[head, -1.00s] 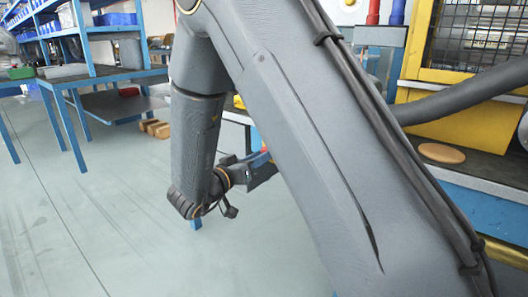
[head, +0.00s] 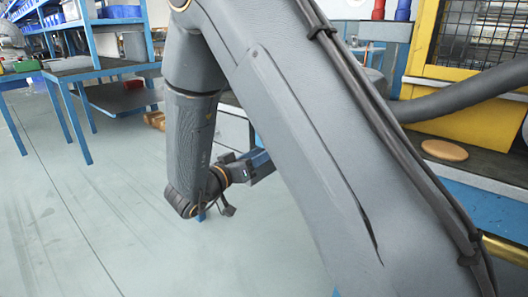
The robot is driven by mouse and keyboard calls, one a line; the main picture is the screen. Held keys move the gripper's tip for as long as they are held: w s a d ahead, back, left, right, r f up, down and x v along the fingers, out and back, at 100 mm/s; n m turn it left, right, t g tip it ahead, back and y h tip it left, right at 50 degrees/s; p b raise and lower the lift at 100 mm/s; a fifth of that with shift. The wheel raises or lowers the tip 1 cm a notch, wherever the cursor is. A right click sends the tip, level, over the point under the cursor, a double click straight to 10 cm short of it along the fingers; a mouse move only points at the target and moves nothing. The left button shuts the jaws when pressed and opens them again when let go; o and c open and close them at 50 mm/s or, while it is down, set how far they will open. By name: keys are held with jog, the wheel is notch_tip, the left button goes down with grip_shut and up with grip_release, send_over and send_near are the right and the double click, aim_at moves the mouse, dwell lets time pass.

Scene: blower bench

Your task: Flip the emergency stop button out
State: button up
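No emergency stop button can be made out in the head view. My large grey arm fills the middle and right and hides part of the bench behind it. My wrist hangs low at the centre, and the end of my gripper (head: 261,164) shows only as a dark, bluish block beside the arm link. Its fingertips are hidden behind my arm, so I cannot see whether they are open or hold anything.
A yellow machine frame with mesh (head: 480,35) stands at the right. A round wooden disc (head: 444,150) lies on the dark bench in front of it. Blue shelving and a table (head: 105,70) stand at the left. The grey floor (head: 80,230) there is clear.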

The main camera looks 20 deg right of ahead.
jog(key=p+v, duration=0.1)
jog(key=v, duration=0.5)
jog(key=shift+s, duration=0.1)
